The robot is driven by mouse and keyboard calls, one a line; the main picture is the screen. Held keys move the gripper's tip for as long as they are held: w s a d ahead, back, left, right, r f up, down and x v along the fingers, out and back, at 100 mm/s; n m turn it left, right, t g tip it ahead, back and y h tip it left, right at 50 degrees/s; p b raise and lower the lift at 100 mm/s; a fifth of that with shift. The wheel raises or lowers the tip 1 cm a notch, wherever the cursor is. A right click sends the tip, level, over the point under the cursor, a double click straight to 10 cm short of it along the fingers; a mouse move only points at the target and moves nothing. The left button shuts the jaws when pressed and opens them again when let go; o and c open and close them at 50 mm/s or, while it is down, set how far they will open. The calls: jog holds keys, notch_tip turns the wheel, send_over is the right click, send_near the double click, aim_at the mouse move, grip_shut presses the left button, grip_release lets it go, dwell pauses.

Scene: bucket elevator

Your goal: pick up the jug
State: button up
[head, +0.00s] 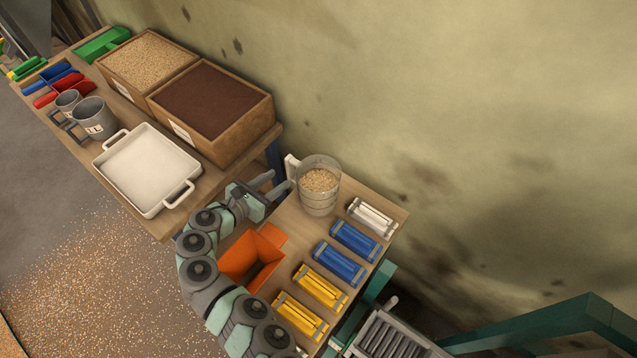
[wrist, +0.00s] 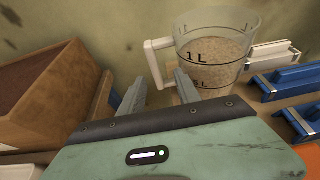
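A clear measuring jug (head: 320,190) holding pale grain stands upright on the small wooden table, against the wall side. Its white handle (head: 291,167) points left, towards my gripper. My gripper (head: 279,182) is open and empty, just left of the jug. In the wrist view the jug (wrist: 215,55) is ahead and to the right, with "1 L" marked on it. I cannot tell whether the right finger touches the jug.
An orange scoop-like bin (head: 254,258) sits below my gripper. The longer table holds a white tray (head: 147,170), wooden boxes (head: 213,108) of grain and brown material, and grey jugs (head: 95,119).

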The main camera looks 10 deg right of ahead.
aim_at(289, 172)
jog(key=shift+b+x, duration=0.4)
jog(key=shift+x, duration=2.4)
jog(key=shift+w+d+f+b, duration=0.1)
jog(key=shift+w+d+b, duration=0.2)
jog(key=shift+w, duration=0.2)
jog(key=shift+w+d+f+b, duration=0.15)
jog(key=shift+w+b, duration=0.15)
jog(key=shift+w, duration=0.2)
jog(key=x, duration=0.1)
jog(key=b+x, duration=0.1)
jog(key=shift+w+d+r, duration=0.1)
jog(key=shift+w+d, duration=0.15)
jog(key=shift+w, duration=0.1)
grip_shut()
